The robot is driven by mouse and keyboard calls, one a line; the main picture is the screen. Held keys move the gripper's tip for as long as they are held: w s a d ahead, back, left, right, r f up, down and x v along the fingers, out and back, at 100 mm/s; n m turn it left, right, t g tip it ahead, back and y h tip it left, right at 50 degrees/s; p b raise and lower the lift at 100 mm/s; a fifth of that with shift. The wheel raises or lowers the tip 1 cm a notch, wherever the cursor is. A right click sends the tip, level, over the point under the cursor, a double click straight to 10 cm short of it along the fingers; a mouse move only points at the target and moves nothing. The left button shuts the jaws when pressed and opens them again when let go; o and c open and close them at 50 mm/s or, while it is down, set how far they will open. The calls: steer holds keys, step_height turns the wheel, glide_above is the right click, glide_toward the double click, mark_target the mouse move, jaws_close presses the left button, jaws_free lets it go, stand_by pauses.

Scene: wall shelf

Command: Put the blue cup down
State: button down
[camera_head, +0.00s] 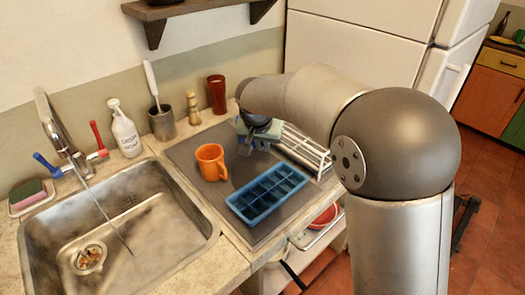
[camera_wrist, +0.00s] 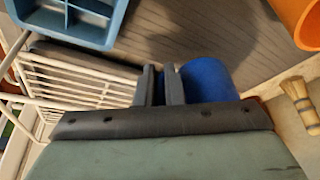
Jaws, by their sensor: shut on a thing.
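The blue cup (camera_wrist: 208,80) shows in the wrist view just right of the fingers, partly hidden by my gripper's body. My gripper (camera_wrist: 161,72) is shut on the cup at its left side. In the head view my gripper (camera_head: 258,138) is over the back right of the grey mat, beside the white rack; the cup is hard to make out there behind my arm. Whether the cup's base touches the mat cannot be told.
On the grey mat (camera_head: 192,150) stand an orange mug (camera_head: 211,162) and a blue compartment tray (camera_head: 267,193). The white wire rack (camera_head: 305,148) is at right. A brush (camera_head: 193,109), a dark red cup (camera_head: 217,94) and a utensil holder (camera_head: 162,123) line the wall. The sink (camera_head: 125,225) is left.

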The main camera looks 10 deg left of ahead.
steer(key=shift+w+a+f, duration=0.15)
steer(key=shift+w+f, duration=0.3)
steer(key=shift+f, duration=1.6)
steer(key=shift+f, duration=0.15)
steer(key=c, duration=1.5)
jaws_free()
